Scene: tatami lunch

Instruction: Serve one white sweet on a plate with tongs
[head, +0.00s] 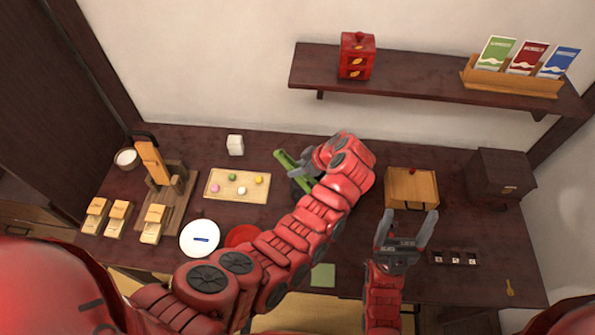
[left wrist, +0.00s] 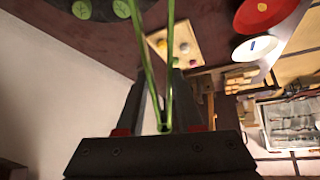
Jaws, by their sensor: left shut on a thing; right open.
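My left gripper (head: 303,178) is shut on green tongs (head: 287,161). In the left wrist view, the two green arms of the tongs (left wrist: 146,62) stretch out past the top edge, so their tips are hidden there. A wooden board (head: 212,196) left of the tongs holds a white sweet (head: 242,190), a pink one (head: 215,188), a green one (head: 232,177) and a yellow one (head: 259,180). The tongs are apart from the board. A white plate (head: 190,246) with a blue mark lies in front of the board. My right gripper (head: 405,235) is open and empty.
A red plate (head: 240,235) lies beside the white plate, partly behind my left arm. A wooden stand (head: 178,208) and several small wooden boxes (head: 117,212) are at left. A white block (head: 235,143) stands behind the board. A wooden box (head: 400,185) is at right, below a wall shelf (head: 420,85).

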